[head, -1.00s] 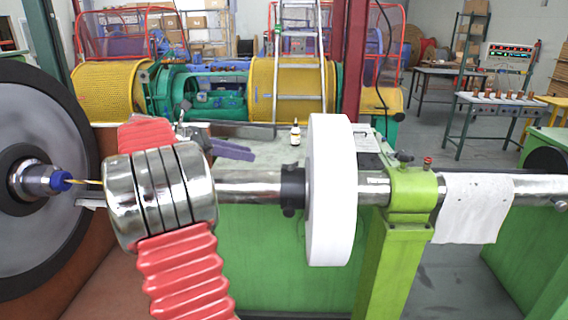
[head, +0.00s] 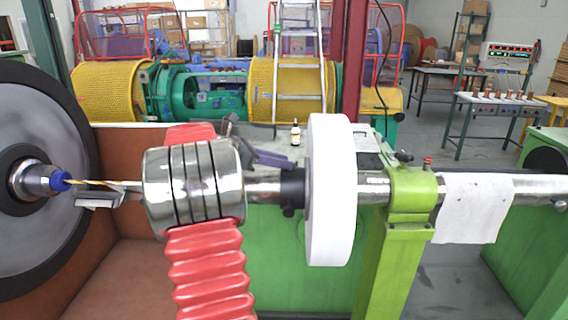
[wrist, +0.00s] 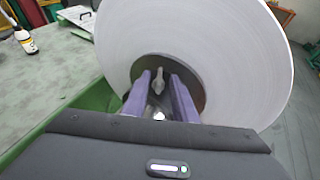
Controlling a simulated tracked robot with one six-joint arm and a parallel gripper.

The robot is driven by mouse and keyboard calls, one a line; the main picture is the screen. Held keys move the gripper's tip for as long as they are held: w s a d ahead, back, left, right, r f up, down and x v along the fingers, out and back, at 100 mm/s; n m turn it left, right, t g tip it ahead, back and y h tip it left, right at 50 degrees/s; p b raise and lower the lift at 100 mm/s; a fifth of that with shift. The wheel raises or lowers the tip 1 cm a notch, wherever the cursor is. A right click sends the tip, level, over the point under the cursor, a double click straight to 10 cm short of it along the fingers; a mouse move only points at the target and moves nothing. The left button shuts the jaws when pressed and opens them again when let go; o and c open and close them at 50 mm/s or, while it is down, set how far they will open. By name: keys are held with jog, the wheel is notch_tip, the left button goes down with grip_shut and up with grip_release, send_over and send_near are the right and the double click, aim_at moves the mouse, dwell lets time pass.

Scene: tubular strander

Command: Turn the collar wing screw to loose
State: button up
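The dark collar (head: 292,186) sits on the silver shaft, just left of the white roll (head: 329,190). In the wrist view the grey wing screw (wrist: 158,80) stands out in front of the dark collar (wrist: 190,82), with the white roll (wrist: 225,50) behind. My gripper (head: 284,163) has purple fingers and is close to the collar on its far side. In the wrist view my gripper (wrist: 159,88) is open, one finger on each side of the wing screw, with visible gaps. I cannot tell how deep the screw sits between the fingers. In the head view I cannot clearly make out the wing.
The shaft (head: 373,186) runs through a green stand (head: 410,200) with a dark knob on top. A white cloth (head: 472,208) hangs on it further right. A small bottle (head: 295,132) stands on the green bench top behind. A large reel (head: 40,190) is at the left.

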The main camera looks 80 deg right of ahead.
jog(key=shift+s+d+f, duration=0.3)
jog(key=shift+s+d, duration=0.1)
jog(key=shift+s, duration=0.1)
jog(key=shift+c, duration=0.4)
grip_shut()
jog(key=shift+w+a, duration=0.1)
jog(key=shift+a, duration=0.1)
jog(key=shift+d, duration=0.1)
